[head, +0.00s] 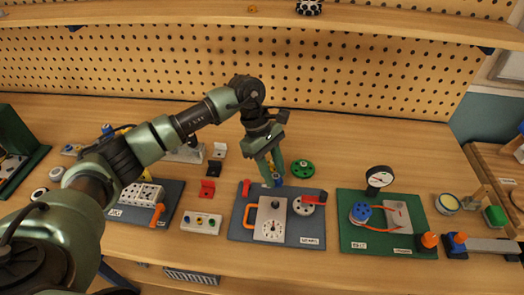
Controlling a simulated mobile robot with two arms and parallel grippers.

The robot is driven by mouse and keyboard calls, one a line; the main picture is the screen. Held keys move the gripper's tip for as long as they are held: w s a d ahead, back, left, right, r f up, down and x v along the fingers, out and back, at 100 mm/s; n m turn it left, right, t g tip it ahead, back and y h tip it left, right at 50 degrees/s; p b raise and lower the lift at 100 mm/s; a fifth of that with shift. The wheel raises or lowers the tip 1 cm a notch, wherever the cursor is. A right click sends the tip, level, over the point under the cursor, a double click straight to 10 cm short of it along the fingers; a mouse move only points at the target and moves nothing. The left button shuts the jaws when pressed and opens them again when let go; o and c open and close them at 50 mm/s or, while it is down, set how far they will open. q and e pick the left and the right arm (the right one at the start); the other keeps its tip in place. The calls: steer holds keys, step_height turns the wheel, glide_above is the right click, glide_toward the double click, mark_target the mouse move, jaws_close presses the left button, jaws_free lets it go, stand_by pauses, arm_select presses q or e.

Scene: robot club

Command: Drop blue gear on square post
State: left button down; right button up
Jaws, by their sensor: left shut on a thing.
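My left gripper (272,180) points down over the back edge of the dark board labelled GEARS (236,226). It is shut on a small blue thing (277,183), apparently the blue gear, mostly hidden by the fingers. The board carries a grey disc with holes (303,206), a white dial (271,231) and a grey plate with a dark knob. I cannot make out a square post; the gripper covers part of the board's back. A green gear (302,169) lies on the bench behind the board. My right gripper is out of view.
A green board (350,243) with a blue disc (360,213) and a black gauge (379,177) stands to the right. A red bracket (207,188) and a white button block (201,223) lie left.

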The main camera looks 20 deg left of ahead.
mark_target(277, 202)
arm_select(q)
steer(key=shift+s+d+f+m+g, duration=0.1)
steer(key=shift+s+d+m+g, duration=0.15)
steer(key=shift+s+m, duration=0.25)
steer(key=shift+s+d+m+g, duration=0.15)
steer(key=shift+s+d+m, duration=0.1)
steer(key=shift+m, duration=0.45)
steer(key=shift+f, duration=0.9)
steer(key=shift+f+b, duration=0.8)
steer(key=shift+f, duration=0.95)
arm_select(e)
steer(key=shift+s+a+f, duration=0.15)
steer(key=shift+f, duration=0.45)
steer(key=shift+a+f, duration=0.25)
arm_select(q)
steer(key=shift+f+b, duration=0.15)
steer(key=shift+b, duration=1.3)
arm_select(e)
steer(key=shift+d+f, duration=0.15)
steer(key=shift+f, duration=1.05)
arm_select(q)
steer(key=shift+f+b, duration=0.3)
steer(key=shift+b, duration=0.35)
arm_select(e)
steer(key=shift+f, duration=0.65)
arm_select(q)
steer(key=shift+f+b, duration=0.7)
steer(key=shift+b, duration=0.65)
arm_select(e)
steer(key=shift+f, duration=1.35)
